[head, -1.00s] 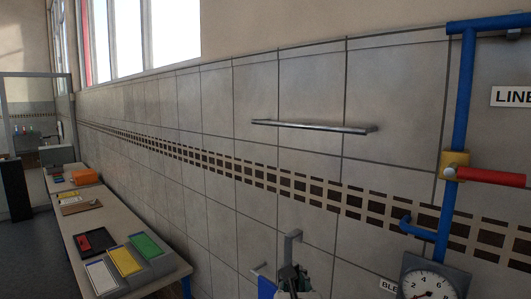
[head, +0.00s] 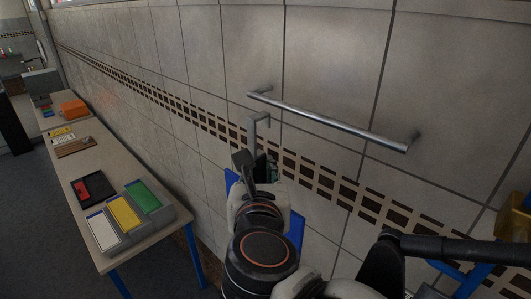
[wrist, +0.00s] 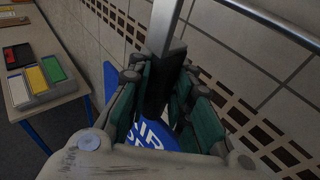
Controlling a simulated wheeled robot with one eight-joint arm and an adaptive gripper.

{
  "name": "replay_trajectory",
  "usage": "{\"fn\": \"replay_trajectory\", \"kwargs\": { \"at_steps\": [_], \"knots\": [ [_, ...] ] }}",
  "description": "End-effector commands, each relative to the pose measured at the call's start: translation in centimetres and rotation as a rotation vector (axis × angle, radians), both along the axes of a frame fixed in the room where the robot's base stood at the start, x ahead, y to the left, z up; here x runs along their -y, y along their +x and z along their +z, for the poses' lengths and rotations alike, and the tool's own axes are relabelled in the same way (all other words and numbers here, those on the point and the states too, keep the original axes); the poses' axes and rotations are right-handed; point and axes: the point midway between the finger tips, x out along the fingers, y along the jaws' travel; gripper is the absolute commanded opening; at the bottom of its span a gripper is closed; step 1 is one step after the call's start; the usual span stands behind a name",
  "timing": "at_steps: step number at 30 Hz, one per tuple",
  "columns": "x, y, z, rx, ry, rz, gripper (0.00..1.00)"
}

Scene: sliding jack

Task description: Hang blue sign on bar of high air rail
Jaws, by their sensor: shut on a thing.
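The high air rail's bar (head: 330,121) is a grey metal rod on the tiled wall, held at both ends. My gripper (head: 258,168) is shut on the blue sign's grey hanger stem; the dark fingers also show in the wrist view (wrist: 163,92). The blue sign (head: 296,232) hangs below and behind my gripper, mostly hidden, with white lettering partly visible in the wrist view (wrist: 152,135). Its hook (head: 260,117) rises above the fingers and appears just below the bar's left end, apart from it. The depth gap to the bar is unclear.
A bench (head: 90,174) along the wall at left holds a tray with white, yellow and green blocks (head: 124,214) and an orange box (head: 74,107). Blue piping with a yellow fitting (head: 515,215) stands at the right edge. The wall above the bar is clear.

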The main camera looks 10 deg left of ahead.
Motion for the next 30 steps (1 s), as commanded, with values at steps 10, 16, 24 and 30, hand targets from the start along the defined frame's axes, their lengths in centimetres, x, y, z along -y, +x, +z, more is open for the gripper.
{"fn": "replay_trajectory", "kwargs": {
  "at_steps": [10,16,24,30],
  "knots": [
    [1.4,1.7,-0.1,-0.001,0.0,-0.003,0.0],
    [2.2,2.8,-0.1,-0.001,0.0,-0.003,0.0],
    [3.4,4.4,-0.1,-0.001,0.0,-0.003,0.0],
    [4.3,5.5,-0.1,0.0,0.001,-0.003,0.0]
  ]
}}
